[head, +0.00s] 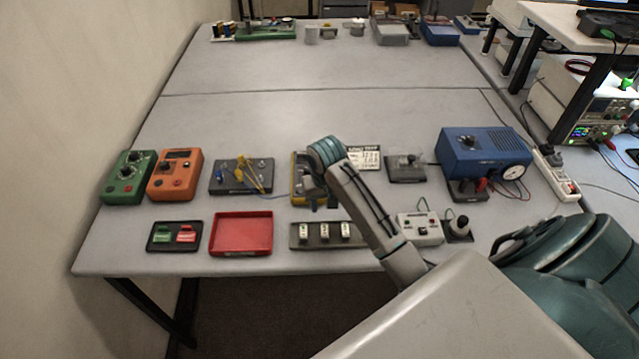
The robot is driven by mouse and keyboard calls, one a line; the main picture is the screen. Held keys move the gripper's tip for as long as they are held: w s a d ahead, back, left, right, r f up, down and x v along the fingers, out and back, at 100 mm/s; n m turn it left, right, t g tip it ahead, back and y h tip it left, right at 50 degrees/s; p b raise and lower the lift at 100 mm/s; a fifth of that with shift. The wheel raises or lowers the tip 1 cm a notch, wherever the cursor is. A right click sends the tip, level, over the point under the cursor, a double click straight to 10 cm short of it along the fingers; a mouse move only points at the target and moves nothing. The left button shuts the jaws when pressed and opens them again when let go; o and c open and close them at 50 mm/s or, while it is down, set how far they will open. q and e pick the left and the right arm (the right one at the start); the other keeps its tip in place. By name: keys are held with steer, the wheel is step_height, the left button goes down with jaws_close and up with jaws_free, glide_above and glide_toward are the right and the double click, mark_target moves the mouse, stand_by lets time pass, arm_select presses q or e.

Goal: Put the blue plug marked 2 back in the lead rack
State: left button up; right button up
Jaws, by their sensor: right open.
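A dark board (225,187) with yellow leads (254,172) lies at the middle left of the table; it looks like the lead rack. A small blue spot (240,175) among the leads may be a blue plug; no number can be read on it. A lead runs from this board to the right, toward a yellow-edged device (297,180). My right gripper (322,203) is open, pointing down over that device and covering part of it. I cannot tell whether anything lies between its fingers. My left gripper is out of view.
Left stand a green box (127,178) and an orange meter (175,175). In front are a red tray (240,249), a red-and-green block tray (174,236) and a strip with white labelled blocks (297,236). A blue machine (483,152) stands right.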

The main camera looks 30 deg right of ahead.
steer(key=w+d+r, duration=0.1)
steer(key=w+r, duration=0.1)
steer(key=w+d+r+m, duration=0.1)
steer(key=w+r, duration=0.1)
steer(key=w, duration=0.1)
steer(key=w+d+r+m, duration=0.1)
steer(key=w+r, duration=0.1)
steer(key=w, duration=0.1)
steer(key=shift+w+d+r+g+y, duration=0.1)
steer(key=shift+d+r+g+y, duration=0.2)
steer(key=shift+g, duration=0.1)
steer(key=shift+w+d+r, duration=0.1)
steer(key=shift+w+r, duration=0.1)
